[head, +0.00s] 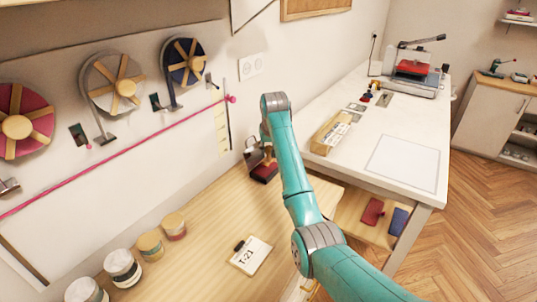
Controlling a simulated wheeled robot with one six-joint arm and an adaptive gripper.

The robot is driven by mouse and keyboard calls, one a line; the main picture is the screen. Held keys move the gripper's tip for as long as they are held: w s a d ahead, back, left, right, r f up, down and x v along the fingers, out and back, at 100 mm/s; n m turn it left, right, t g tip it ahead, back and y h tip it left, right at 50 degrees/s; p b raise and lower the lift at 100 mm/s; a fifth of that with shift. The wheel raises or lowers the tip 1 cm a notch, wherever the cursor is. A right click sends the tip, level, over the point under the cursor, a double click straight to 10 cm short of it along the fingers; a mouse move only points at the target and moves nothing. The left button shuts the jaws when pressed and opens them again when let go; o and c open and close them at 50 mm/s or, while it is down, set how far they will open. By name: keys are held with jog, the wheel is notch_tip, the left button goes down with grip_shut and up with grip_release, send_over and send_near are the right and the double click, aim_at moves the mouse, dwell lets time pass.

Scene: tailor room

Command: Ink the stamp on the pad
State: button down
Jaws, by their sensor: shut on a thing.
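My gripper (266,150) is at the back of the wooden bench, by the wall, small and partly hidden by my teal arm. It is shut on the stamp (269,161), of which only a small tan part shows. The stamp is at the red ink pad (263,174), over or on its surface; I cannot tell whether they touch. A dark upright piece, perhaps the pad's open lid, stands just left of the gripper.
A tag marked T-21 (251,256) lies on the wooden bench (205,235), with a small dark object at its edge. Several jars (122,267) stand at the bench's left. A white table (345,180) is to the right, with a press (412,70) at its back.

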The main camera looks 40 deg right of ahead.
jog(key=shift+r, duration=1.65)
